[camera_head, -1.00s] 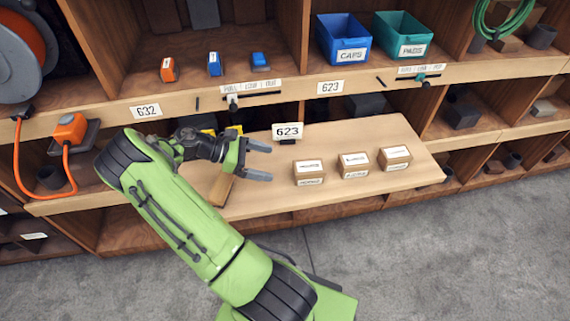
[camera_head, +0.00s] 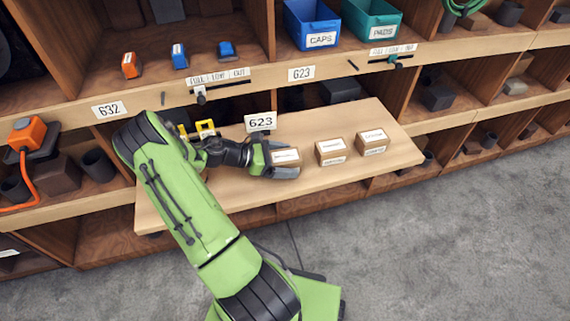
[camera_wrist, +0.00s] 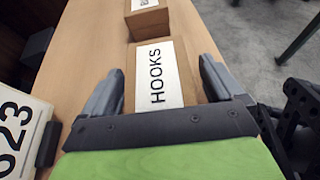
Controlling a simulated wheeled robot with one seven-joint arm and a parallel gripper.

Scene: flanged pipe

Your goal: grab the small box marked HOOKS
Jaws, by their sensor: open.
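The small cardboard box marked HOOKS (camera_wrist: 156,76) lies between the two open fingers of my gripper (camera_wrist: 160,90) in the wrist view, its label readable. In the head view it is the leftmost of three boxes, and its labelled top (camera_head: 285,155) shows while my gripper (camera_head: 280,160) covers much of the rest. The fingers are on either side of the box; I cannot tell whether they touch it. It rests on the pulled-out wooden board (camera_head: 215,212).
A second box (camera_head: 331,151) and a third box (camera_head: 372,142) stand to the right on the board. A 623 sign (camera_head: 261,121) stands just behind my gripper. Blue CAPS bin (camera_head: 313,24) and teal PADS bin (camera_head: 371,18) are on the shelf above. The board's front left is clear.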

